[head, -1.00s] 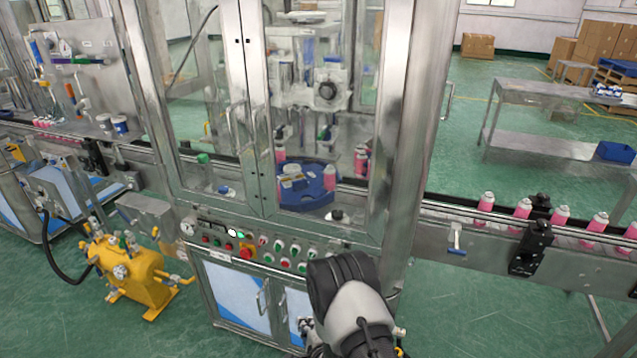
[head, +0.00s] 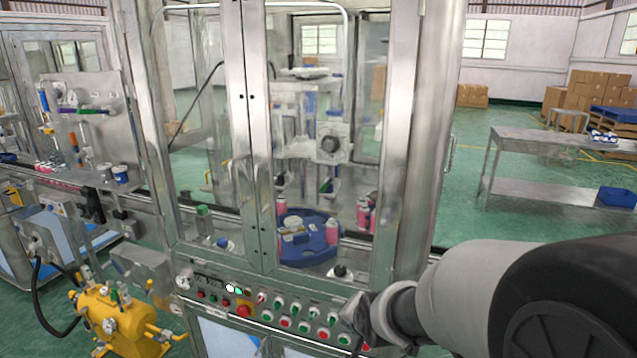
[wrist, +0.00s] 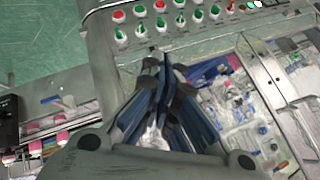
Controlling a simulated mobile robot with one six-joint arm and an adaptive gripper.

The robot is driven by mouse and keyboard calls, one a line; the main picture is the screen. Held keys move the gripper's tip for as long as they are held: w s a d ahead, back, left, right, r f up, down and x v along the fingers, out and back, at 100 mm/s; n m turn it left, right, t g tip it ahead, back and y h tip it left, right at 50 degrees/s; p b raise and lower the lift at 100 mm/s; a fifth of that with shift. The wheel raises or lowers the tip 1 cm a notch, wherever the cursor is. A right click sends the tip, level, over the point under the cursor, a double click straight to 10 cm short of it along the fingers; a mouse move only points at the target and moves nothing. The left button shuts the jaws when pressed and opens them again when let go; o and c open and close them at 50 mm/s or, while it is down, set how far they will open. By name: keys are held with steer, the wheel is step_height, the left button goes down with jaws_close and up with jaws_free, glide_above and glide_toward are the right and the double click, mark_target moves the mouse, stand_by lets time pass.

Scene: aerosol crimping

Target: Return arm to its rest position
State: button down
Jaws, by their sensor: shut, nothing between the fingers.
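My gripper (wrist: 163,62) shows in the wrist view with its dark blue-grey fingers together and nothing between them. Beyond the fingertips is the control panel (wrist: 190,18) with its red and green buttons. In the head view my arm comes in from the lower right and its end lies by the right part of the control panel (head: 262,308). The fingers are too hidden there to make out. I cannot tell whether they touch the panel.
The crimping machine's glazed doors (head: 258,140) stand shut behind the panel. A blue rotary plate (head: 318,250) with pink cans is inside. A yellow pump unit (head: 125,315) stands at lower left. A steel table (head: 550,140) stands at the right, with open green floor around it.

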steer(key=s+d+r+n+g, duration=0.1)
steer(key=s+d+r+n, duration=0.1)
steer(key=s, duration=0.7)
steer(key=s+d+r+n+g, duration=0.1)
steer(key=s+d+r+n, duration=0.1)
steer(key=s, duration=0.8)
steer(key=s+d+r+n+g+h, duration=0.1)
steer(key=s+d+r+n, duration=0.1)
steer(key=s+r, duration=0.3)
steer(key=s+n, duration=0.1)
steer(key=s, duration=0.3)
steer(key=shift+s+d+n+g, duration=0.3)
steer(key=shift+s, duration=0.1)
steer(key=c, duration=2.4)
jaws_free()
